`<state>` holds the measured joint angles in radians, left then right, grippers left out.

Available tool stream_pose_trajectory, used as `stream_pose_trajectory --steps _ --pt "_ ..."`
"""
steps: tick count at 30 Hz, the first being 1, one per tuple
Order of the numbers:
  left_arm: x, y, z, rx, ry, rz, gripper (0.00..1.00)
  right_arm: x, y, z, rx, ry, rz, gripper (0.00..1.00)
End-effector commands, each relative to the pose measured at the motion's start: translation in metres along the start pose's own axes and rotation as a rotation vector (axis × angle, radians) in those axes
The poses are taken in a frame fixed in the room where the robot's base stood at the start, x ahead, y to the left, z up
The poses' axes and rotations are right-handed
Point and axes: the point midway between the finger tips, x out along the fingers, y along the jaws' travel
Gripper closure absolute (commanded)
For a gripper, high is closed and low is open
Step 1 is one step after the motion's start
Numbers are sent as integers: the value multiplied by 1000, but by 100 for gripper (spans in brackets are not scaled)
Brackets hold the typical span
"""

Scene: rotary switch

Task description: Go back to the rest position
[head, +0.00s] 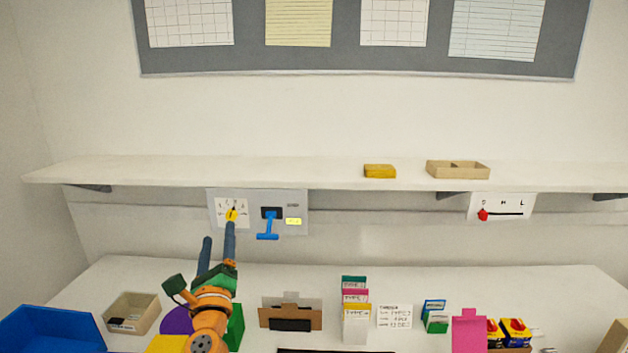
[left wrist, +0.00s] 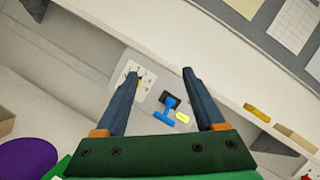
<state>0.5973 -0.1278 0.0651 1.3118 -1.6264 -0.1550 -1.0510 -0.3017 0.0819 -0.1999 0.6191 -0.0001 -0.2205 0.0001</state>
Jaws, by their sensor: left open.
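My left gripper (head: 218,246) reaches up from the table toward the wall panel under the shelf. Its two dark blue fingers are apart with nothing between them; they also show in the left wrist view (left wrist: 162,95). A yellow rotary knob (head: 232,214) sits on a white dial card on the grey panel (head: 298,208). In the head view one fingertip overlaps the area just below the knob; I cannot tell whether it touches. In the left wrist view the knob (left wrist: 140,83) is partly hidden by the left finger. A blue lever (head: 269,224) is right of the dial. My right gripper is not in view.
The white shelf (head: 300,170) overhangs the panel and holds a yellow block (head: 380,171) and a wooden tray (head: 458,162). A red slider (head: 483,215) is at right. The table carries a blue bin (head: 50,330), a beige box (head: 132,312) and card holders (head: 355,310).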

Motion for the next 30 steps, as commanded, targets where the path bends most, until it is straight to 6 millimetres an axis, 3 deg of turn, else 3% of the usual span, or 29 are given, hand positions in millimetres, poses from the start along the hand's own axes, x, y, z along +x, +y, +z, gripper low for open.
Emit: stream_pose_trajectory --steps 11,17,20,24,30 --pt "-40 64 7 -344 -77 203 29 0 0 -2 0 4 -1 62" --pt "-89 117 1 -662 -137 403 29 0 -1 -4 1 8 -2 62" --pt "-126 146 -10 -867 -169 546 29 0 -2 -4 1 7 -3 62" --pt "-192 178 -36 -1159 -203 793 29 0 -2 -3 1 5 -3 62" --pt "-293 186 -77 -1474 -224 1194 29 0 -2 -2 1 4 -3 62"
